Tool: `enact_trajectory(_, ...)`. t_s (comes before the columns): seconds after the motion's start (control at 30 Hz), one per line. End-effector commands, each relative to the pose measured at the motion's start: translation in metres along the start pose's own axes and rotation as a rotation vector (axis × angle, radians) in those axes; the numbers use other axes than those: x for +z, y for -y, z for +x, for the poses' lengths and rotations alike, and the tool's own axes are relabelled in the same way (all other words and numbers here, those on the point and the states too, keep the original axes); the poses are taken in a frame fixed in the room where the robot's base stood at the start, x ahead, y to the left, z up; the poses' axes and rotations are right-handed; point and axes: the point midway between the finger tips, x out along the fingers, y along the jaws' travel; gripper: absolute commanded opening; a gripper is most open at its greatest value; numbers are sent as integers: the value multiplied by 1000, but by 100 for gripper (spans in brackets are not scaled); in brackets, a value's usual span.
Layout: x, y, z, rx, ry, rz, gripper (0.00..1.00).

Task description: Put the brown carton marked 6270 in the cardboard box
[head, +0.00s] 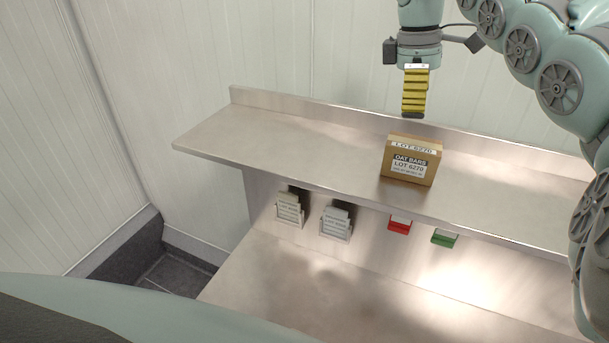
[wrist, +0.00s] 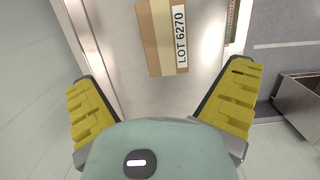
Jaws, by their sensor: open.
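The brown carton (head: 411,161) stands upright on the upper steel shelf in the head view. Its labels read OAT BARS and LOT 6270. The wrist view shows its taped top (wrist: 160,38) with the LOT 6270 label, ahead of my fingers. My gripper (head: 414,112) points down above the shelf, just behind and above the carton in the head view. In the wrist view my gripper's two yellow fingers (wrist: 166,98) are spread wide with nothing between them. The cardboard box is not in either view.
The steel shelf (head: 290,134) has a raised back lip and is otherwise bare. A lower steel surface (head: 300,290) is clear. White panelled walls stand behind and left.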

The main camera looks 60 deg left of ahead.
Motion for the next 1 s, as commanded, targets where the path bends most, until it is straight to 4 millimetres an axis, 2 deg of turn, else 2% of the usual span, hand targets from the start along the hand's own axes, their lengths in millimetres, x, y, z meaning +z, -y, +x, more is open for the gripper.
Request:
enact_trajectory(0.03, 2, 0, 14, -2, 2, 4, 100)
enact_trajectory(0.13, 2, 1, 35, -4, 2, 4, 100)
enact_trajectory(0.17, 2, 0, 29, -2, 0, 3, 100)
enact_trajectory(0.4, 2, 0, 48, -2, 0, 4, 100)
enact_trajectory(0.73, 2, 2, 56, -1, 0, 3, 100)
enact_trajectory(1.0, 2, 7, 75, -4, 0, 2, 100)
